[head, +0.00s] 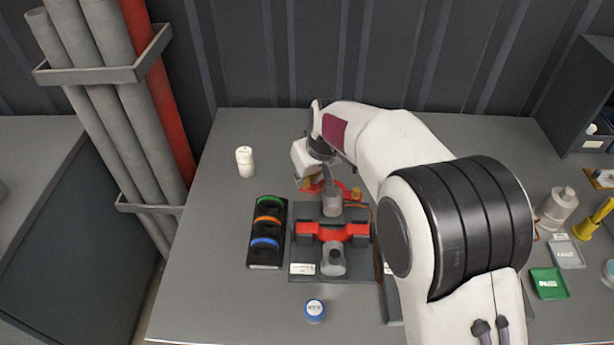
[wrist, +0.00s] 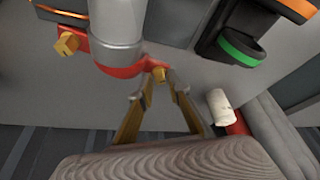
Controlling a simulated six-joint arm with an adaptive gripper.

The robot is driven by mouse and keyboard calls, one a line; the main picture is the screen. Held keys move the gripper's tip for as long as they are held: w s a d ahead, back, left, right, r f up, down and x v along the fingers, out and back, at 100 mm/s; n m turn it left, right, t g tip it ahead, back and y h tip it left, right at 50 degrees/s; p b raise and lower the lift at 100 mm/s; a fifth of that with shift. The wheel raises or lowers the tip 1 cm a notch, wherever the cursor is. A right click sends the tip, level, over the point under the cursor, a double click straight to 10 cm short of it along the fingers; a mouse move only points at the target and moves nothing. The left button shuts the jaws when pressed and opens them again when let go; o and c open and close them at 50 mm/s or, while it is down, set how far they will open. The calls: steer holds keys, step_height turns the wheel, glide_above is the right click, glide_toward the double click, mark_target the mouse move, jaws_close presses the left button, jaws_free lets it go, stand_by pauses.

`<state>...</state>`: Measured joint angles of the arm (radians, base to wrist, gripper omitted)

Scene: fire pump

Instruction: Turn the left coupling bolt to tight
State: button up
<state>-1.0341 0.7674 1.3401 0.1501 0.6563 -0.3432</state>
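The red coupling (head: 325,187) sits around the grey pipe at the back of the pump, partly hidden by my wrist in the head view. It also shows in the wrist view (wrist: 120,68), with a brass bolt on each side. The left coupling bolt (wrist: 159,74) is between the tips of my gripper's brass-coloured fingers (wrist: 160,82). The other bolt (head: 355,193) is clear of my gripper and also shows in the wrist view (wrist: 67,45). My gripper (head: 310,184) is at the coupling's left side. Whether the fingertips press on the bolt I cannot tell.
A black holder (head: 254,256) with green, orange and blue rings stands left of the pump. A white cylinder (head: 245,162) stands at the back left, and a blue-topped round item (head: 314,311) in front. The left side of the table is mostly free.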

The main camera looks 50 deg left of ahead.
jaws_close()
steer(key=shift+m, duration=0.7)
steer(key=shift+s+a+m+t+h, duration=0.1)
steer(key=shift+m+t+h, duration=0.25)
steer(key=shift+m, duration=0.6)
steer(key=shift+s+m+t+h, duration=0.15)
steer(key=shift+m+t, duration=0.4)
steer(key=shift+m, duration=0.4)
steer(key=shift+a+m+t+h, duration=0.1)
steer(key=shift+m+t+h, duration=0.3)
steer(key=shift+m, duration=1.2)
steer(key=shift+a+m+t+h, duration=0.1)
steer(key=shift+m+h, duration=0.6)
steer(key=shift+m, duration=0.9)
steer(key=shift+o, duration=0.7)
jaws_free()
